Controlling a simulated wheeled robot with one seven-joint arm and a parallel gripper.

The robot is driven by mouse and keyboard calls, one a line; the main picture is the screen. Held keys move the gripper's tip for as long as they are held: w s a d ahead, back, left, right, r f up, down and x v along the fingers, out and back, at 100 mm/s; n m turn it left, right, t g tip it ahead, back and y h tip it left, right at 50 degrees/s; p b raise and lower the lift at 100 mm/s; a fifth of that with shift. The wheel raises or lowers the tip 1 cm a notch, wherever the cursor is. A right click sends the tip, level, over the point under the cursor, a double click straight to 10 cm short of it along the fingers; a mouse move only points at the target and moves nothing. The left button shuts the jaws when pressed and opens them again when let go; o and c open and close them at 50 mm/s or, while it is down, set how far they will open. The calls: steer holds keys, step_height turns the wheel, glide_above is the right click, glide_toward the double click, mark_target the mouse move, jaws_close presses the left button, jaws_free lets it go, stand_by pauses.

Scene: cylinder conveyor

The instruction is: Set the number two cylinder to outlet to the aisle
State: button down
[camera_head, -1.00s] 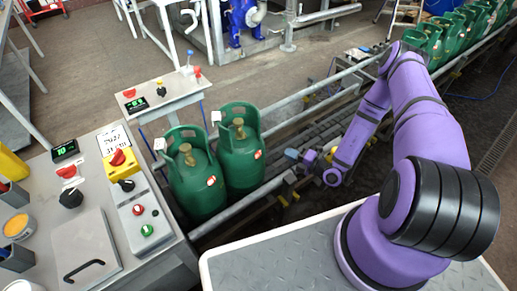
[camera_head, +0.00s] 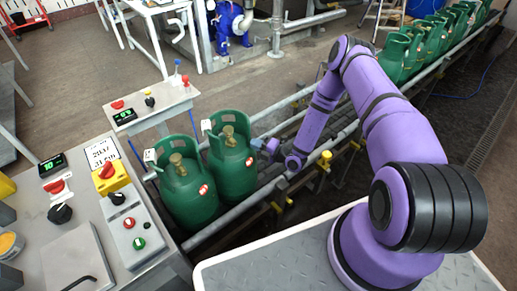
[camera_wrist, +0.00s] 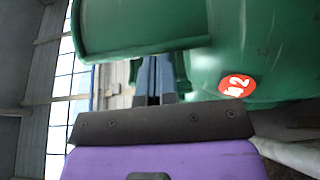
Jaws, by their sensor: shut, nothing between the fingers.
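Two green gas cylinders stand upright side by side on the conveyor in the head view: a left one (camera_head: 188,195) and a right one (camera_head: 234,168). Each has a collar, a brass valve and a red round label. The right one's valve (camera_head: 229,136) shows, but its outlet direction is too small to tell. My gripper (camera_head: 266,146) is beside the right cylinder's right side, near its collar. In the wrist view, a green cylinder (camera_wrist: 205,75) with a red label reading 2 (camera_wrist: 236,86) is very close. My shut, empty gripper fingers (camera_wrist: 154,80) point at its collar gap; contact cannot be told.
A control console (camera_head: 95,225) with knobs and buttons stands at the left. A smaller panel (camera_head: 150,108) is behind the cylinders. Conveyor rails (camera_head: 300,170) run diagonally to several more green cylinders (camera_head: 425,45) at the far right. Open floor lies behind the rails.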

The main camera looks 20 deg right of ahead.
steer(key=shift+w, duration=0.1)
steer(key=shift+w+d+n+g+y, duration=0.2)
steer(key=shift+w+n+g+y, duration=0.35)
steer(key=shift+w, duration=0.25)
